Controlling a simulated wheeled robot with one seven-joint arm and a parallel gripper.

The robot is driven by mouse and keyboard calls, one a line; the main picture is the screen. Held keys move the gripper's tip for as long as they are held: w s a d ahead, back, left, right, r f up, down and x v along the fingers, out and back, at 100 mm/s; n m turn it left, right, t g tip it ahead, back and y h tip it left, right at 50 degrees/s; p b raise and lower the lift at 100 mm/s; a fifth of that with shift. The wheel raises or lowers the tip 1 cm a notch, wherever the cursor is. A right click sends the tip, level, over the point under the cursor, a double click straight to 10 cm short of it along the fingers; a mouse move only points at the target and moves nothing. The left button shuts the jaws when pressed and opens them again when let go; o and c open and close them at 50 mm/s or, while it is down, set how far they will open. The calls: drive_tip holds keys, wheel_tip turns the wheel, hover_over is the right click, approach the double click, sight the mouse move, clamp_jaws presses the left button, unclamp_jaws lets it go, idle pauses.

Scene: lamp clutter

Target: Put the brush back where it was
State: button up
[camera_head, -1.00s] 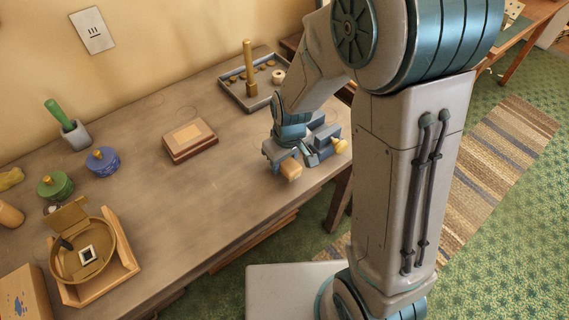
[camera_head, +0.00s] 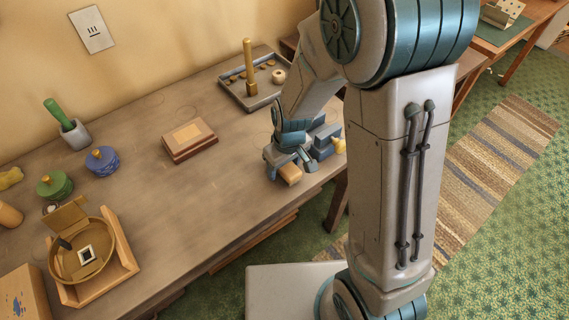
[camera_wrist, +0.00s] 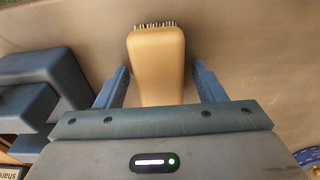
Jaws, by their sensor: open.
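The brush (camera_head: 290,174) is a light wooden block near the front edge of the desk. In the wrist view the brush (camera_wrist: 157,55) shows a rounded tan body with dark bristles along its far end. My gripper (camera_head: 291,167) is low over the desk at the brush. In the wrist view my gripper (camera_wrist: 160,86) is open, with one blue finger on each side of the brush and a visible gap on both sides. The near end of the brush is hidden behind the gripper body.
Blue-grey blocks (camera_head: 322,143) stand close right of the gripper, with a yellow piece (camera_head: 339,146) beside them. A tray with a peg (camera_head: 250,92) is behind. A brown box (camera_head: 188,140) lies to the left. The desk between it and the gripper is clear.

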sight(288, 167)
wheel_tip(288, 167, up, 12)
drive_tip(key=s+p, duration=0.1)
drive_tip(key=s+d+r+m+t, duration=0.1)
drive_tip(key=s+d+r+m, duration=0.6)
drive_tip(key=s+d, duration=0.4)
drive_tip(key=shift+d+r+h, duration=0.3)
drive_tip(key=shift+d+h, duration=0.1)
